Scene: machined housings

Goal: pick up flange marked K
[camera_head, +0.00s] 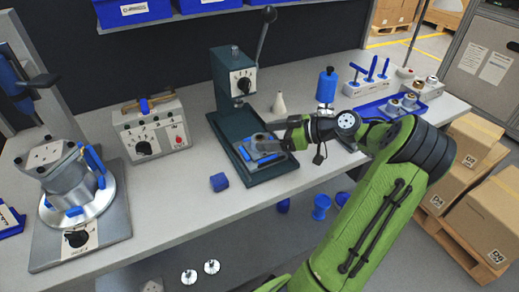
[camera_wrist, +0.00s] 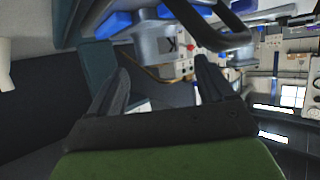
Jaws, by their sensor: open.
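A grey part with a dark "K" on its face (camera_wrist: 168,46) shows at the upper middle of the wrist view, with blue pieces beside it. It appears to be the grey and blue part (camera_head: 262,146) on the dark green press base in the head view. My gripper (camera_wrist: 162,65) is open, its two dark fingers spread below the K face in the wrist view. In the head view my gripper reaches the part from the right and hides some of it. I cannot tell whether the fingers touch it.
The green press (camera_head: 232,80) with its raised lever stands behind the part. A control box (camera_head: 152,128) and a round fixture (camera_head: 75,185) stand to the left. A blue block (camera_head: 219,182) lies at the front. A blue tray (camera_head: 395,110) and a blue bottle (camera_head: 327,86) are right.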

